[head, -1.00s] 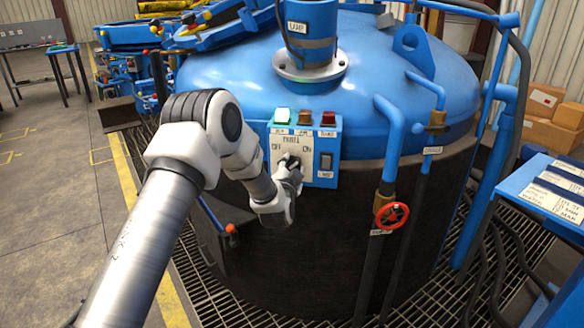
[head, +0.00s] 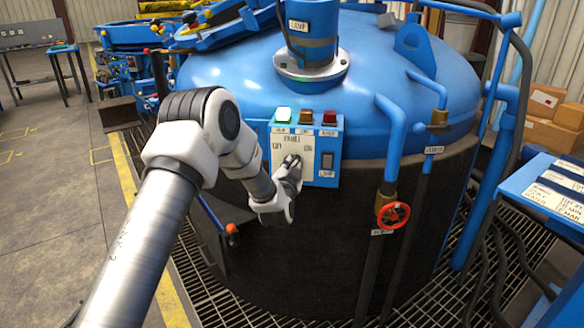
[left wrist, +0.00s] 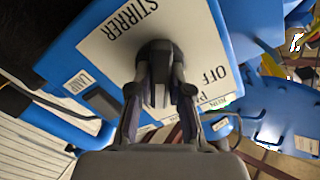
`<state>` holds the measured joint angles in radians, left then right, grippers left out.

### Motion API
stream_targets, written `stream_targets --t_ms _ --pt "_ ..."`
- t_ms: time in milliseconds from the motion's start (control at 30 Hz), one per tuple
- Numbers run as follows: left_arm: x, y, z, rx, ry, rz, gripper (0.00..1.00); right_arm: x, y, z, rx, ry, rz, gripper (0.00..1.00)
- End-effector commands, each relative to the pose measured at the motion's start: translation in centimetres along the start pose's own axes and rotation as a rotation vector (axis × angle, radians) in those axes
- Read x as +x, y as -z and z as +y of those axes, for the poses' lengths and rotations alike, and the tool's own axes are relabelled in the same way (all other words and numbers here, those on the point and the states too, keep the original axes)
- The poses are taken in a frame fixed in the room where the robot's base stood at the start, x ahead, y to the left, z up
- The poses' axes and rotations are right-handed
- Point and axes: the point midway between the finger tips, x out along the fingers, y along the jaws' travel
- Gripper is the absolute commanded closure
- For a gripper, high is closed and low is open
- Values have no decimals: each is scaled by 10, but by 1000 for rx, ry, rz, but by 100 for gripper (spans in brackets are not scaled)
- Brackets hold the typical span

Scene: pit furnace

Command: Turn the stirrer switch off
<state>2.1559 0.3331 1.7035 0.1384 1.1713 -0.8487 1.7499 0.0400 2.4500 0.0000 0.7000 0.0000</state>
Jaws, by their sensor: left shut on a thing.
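The blue control box (head: 333,150) on the vessel's side carries a pale plate (head: 281,143) marked OFF at left and ON at right. In the left wrist view the plate (left wrist: 110,48) reads STIRRER, with OFF right of the knob. My left gripper (head: 292,162) is at the middle of this plate. The left wrist view shows its fingers (left wrist: 159,88) shut on the dark stirrer knob (left wrist: 157,49). The fingers hide much of the knob, so I cannot tell its exact setting. My right gripper is not in view.
A green lamp (head: 283,114), looking bright, an amber lamp (head: 306,117) and a red lamp (head: 329,117) top the box. A dark rocker switch (head: 327,160) sits right of the plate. Pipes and a red valve wheel (head: 393,215) stand further right. Floor at left is clear.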

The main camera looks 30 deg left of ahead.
Motion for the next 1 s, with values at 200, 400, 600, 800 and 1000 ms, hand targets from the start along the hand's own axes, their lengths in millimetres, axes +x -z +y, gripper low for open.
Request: stream_targets --t_ms 200,400,600,800,1000 --pt "0 -1 0 -182 -1 0 100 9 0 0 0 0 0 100" --pt "0 -3 -1 -373 0 0 100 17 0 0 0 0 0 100" --pt "0 -3 -2 -564 0 0 100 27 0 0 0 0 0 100" --pt "0 -4 -3 -754 0 1 100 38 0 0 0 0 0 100" --pt "0 -5 -4 -943 0 2 100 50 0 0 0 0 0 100"
